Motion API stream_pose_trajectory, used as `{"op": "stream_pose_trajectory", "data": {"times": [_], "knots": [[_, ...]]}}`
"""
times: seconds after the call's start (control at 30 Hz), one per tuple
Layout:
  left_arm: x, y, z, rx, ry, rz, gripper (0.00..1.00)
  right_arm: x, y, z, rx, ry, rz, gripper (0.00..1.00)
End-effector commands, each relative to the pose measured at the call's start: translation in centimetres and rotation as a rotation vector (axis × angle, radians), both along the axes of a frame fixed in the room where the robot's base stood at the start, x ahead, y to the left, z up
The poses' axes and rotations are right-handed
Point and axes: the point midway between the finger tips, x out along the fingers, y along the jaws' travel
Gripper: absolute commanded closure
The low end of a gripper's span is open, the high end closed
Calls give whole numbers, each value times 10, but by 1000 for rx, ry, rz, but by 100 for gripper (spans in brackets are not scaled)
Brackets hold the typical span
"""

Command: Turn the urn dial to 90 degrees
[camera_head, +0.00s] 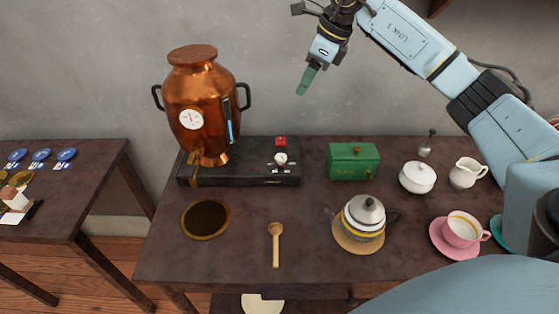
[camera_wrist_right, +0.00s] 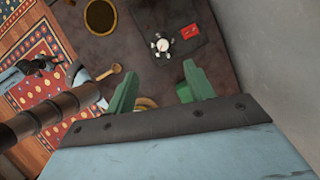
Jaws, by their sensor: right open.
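The copper urn (camera_head: 204,100) stands on the left part of a dark base (camera_head: 240,177) on the table. A white-knobbed dial (camera_head: 280,159) sits on the right part of that base, with marks around it. The dial also shows in the right wrist view (camera_wrist_right: 162,45). My right gripper (camera_head: 306,80) hangs in the air above and to the right of the dial, clear of it. Its green fingers (camera_wrist_right: 160,90) are apart with nothing between them. I cannot read the dial's angle.
A red button or block (camera_head: 280,141) sits behind the dial on the base. A green box (camera_head: 353,162), a teapot (camera_head: 364,217), a wooden spoon (camera_head: 276,244) and a round dark dish (camera_head: 205,219) stand around. A sugar bowl (camera_head: 418,177) and a pink cup (camera_head: 462,230) are at right.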

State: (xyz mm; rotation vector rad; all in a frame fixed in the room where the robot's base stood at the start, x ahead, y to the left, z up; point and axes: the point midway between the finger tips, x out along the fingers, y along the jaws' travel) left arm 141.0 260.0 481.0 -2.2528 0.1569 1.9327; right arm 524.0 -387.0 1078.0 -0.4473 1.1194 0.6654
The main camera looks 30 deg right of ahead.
Motion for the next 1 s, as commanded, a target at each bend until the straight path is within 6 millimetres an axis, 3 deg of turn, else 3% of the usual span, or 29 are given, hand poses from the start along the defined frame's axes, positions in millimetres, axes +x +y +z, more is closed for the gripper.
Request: {"op": "stream_pose_trajectory", "data": {"times": [0.03,0.1,0.3,0.73,1.0], "knots": [[13,1,-12,3,-15,1,64,0,1,-27,1,1,0,47],[29,3,-13,9,-28,4,64,0,1,-49,1,1,1,47],[62,8,0,26,-59,7,64,0,1,-97,2,1,1,47],[79,4,29,30,-82,8,64,4,5,-133,3,3,2,47],[87,-13,62,4,-104,9,64,20,21,-186,4,4,2,47]]}}
